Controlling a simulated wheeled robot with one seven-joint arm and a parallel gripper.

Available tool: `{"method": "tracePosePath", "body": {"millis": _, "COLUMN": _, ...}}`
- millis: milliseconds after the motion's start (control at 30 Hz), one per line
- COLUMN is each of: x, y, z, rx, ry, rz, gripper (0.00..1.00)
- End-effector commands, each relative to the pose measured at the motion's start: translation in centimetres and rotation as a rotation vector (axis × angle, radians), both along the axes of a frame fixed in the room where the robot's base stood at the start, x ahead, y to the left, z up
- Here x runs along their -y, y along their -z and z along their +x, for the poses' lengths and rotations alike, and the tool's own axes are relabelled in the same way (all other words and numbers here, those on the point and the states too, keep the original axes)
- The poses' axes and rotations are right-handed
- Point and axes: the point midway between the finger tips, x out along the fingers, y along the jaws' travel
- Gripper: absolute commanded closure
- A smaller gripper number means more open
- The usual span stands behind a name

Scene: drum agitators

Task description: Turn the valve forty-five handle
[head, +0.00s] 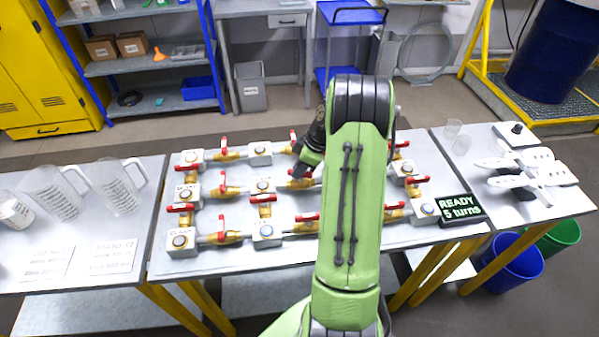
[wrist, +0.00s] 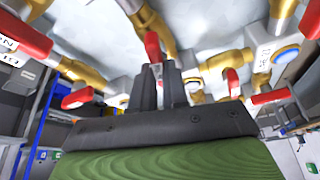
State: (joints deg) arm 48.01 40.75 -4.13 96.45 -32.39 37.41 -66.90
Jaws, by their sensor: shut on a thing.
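Brass valves with red handles stand in rows on the grey bench, joined by pipes and grey blocks with round buttons. My gripper (wrist: 160,80) is shut on a red valve handle (wrist: 153,46) in the wrist view, its upper part showing between the fingertips. In the head view my gripper (head: 308,162) reaches down to the middle of the rows, and my green arm hides several valves behind it. Labels are too small to read, so I cannot tell which valve is forty-five. Another red handle (head: 223,190) stands upright on a valve further left.
A black sign (head: 460,209) reads "READY 5 turns" at the bench's right end. Clear measuring jugs (head: 118,190) stand on the left table (head: 152,240). White parts (head: 530,170) lie on the right table. Other red handles (wrist: 78,98) and brass pipes crowd close around my gripper.

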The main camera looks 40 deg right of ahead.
Motion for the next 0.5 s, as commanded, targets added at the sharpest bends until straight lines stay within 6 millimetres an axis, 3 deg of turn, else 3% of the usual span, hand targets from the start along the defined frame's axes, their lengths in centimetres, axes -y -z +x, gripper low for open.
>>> {"method": "tracePosePath", "body": {"millis": 500, "x": 0.06, "y": 0.13, "z": 0.15, "rx": 0.006, "ry": 0.488, "rz": -0.004, "gripper": 1.0}}
